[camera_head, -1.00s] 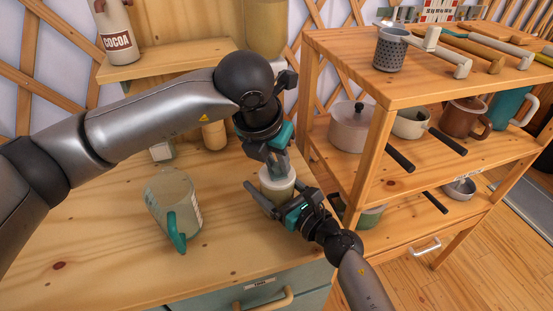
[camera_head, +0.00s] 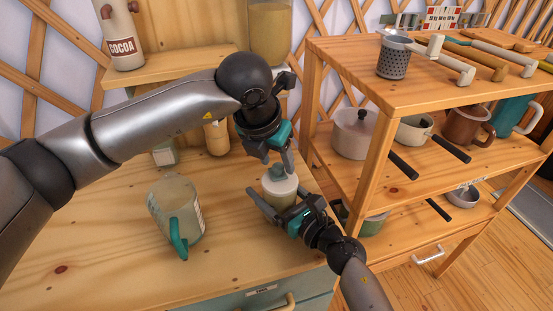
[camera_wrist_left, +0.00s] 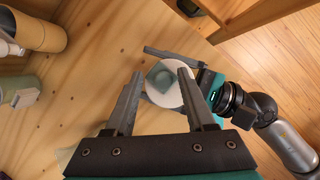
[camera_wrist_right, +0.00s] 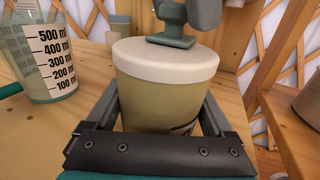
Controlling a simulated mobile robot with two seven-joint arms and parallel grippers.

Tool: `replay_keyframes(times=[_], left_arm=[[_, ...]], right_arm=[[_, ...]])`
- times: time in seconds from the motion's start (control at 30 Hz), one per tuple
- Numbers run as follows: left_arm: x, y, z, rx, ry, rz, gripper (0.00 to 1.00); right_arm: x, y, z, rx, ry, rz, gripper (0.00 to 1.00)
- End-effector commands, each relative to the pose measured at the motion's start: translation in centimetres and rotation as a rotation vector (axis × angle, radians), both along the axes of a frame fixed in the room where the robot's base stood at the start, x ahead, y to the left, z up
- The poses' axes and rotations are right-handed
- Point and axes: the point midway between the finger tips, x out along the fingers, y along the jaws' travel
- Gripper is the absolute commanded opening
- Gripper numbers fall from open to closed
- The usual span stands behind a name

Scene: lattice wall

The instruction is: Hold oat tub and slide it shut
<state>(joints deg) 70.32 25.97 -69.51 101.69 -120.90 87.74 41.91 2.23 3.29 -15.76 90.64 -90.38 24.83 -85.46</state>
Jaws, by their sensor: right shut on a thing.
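The oat tub (camera_head: 280,199) is a pale greenish round tub upright on the wooden counter. Its white lid (camera_wrist_right: 165,62) sits level on top and carries a teal knob (camera_wrist_left: 161,75). My right gripper (camera_head: 277,202) is shut around the tub's sides, below the lid. My left gripper (camera_head: 279,163) is above the lid, pointing down. Its fingers (camera_wrist_left: 161,78) are spread apart, one on either side of the knob, and I see no grip on it. The tub's lower front is partly hidden by my right gripper.
A clear measuring jug (camera_head: 176,208) with a teal handle stands left of the tub on the counter (camera_head: 110,240). A wooden shelf unit (camera_head: 380,95) with pots and mugs is close on the right. Small containers (camera_head: 216,138) stand behind. The counter front left is clear.

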Motion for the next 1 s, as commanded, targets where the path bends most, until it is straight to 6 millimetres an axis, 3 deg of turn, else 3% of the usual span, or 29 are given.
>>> replay_keyframes(times=[0.37, 0.8, 1.0], left_arm=[[-0.3, 0.0, 0.8, -0.001, 0.000, -0.003, 0.58], [-3.2, 1.6, 8.7, -0.001, -0.003, -0.002, 0.58], [-4.0, 2.0, 10.7, -0.001, 0.000, 0.000, 0.58]], right_arm=[[0.0, 0.0, -0.1, -0.001, 0.002, 0.000, 0.33], [0.0, 0.0, -0.1, -0.001, 0.002, -0.001, 0.33], [0.0, 0.0, -0.1, -0.001, 0.002, -0.001, 0.33]])
